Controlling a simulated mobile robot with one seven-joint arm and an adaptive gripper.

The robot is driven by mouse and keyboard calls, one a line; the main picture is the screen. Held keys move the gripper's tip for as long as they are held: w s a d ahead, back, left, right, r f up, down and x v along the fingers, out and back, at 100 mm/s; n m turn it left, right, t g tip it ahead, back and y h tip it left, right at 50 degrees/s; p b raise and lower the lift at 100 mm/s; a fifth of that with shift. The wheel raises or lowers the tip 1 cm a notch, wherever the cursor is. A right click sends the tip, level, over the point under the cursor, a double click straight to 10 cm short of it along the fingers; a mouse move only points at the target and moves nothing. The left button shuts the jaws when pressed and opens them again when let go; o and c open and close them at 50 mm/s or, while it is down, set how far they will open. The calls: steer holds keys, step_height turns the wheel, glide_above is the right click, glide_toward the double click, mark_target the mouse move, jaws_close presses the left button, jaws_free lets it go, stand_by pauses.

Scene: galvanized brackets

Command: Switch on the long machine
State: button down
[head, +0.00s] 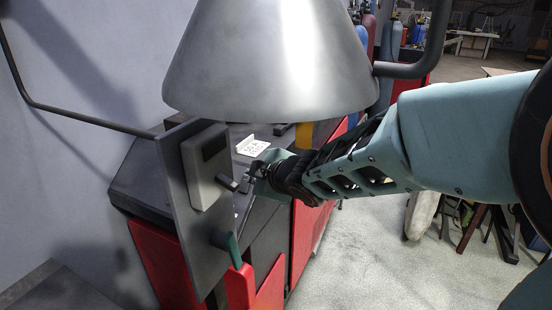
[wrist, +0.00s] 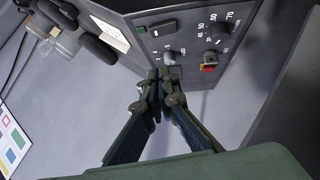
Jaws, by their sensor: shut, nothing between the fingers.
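The long machine (head: 135,190) stands along the wall in the head view, with a dark top and red cabinet parts. A dark upright plate (head: 180,210) with a grey box (head: 205,165) is at its near end. My gripper (head: 252,178) is shut and empty, just right of the box. In the wrist view my gripper (wrist: 160,80) points at a dark control panel (wrist: 185,30) with pale numerals. I cannot tell whether the fingertips touch the panel.
A large metal cone-shaped hood (head: 270,70) hangs in front and hides part of the machine. A lever with a green part (head: 228,245) is below the box. A white label card (head: 252,146) lies on the machine's top. Grey floor (head: 365,250) is open at right.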

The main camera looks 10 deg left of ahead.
mark_target(245, 184)
steer(key=b+x, duration=0.1)
steer(key=x, duration=0.2)
steer(key=d+b+x, duration=0.1)
steer(key=b+x, duration=0.1)
steer(key=x, duration=0.2)
steer(key=f+b+x, duration=0.1)
steer(key=x, duration=0.3)
steer(key=shift+w+d, duration=0.2)
steer(key=shift+d, duration=0.15)
steer(key=shift+w+d+f, duration=0.15)
steer(key=shift+w+f, duration=0.25)
steer(key=shift+w+r+p, duration=0.1)
steer(key=shift+r+p, duration=0.1)
steer(key=shift+p, duration=0.45)
steer(key=shift+w+d+p, duration=0.1)
steer(key=shift+w+p, duration=0.05)
steer(key=shift+p, duration=1)
steer(key=shift+w+f+g, duration=0.1)
steer(key=shift+f+g, duration=0.3)
steer(key=shift+f, duration=0.1)
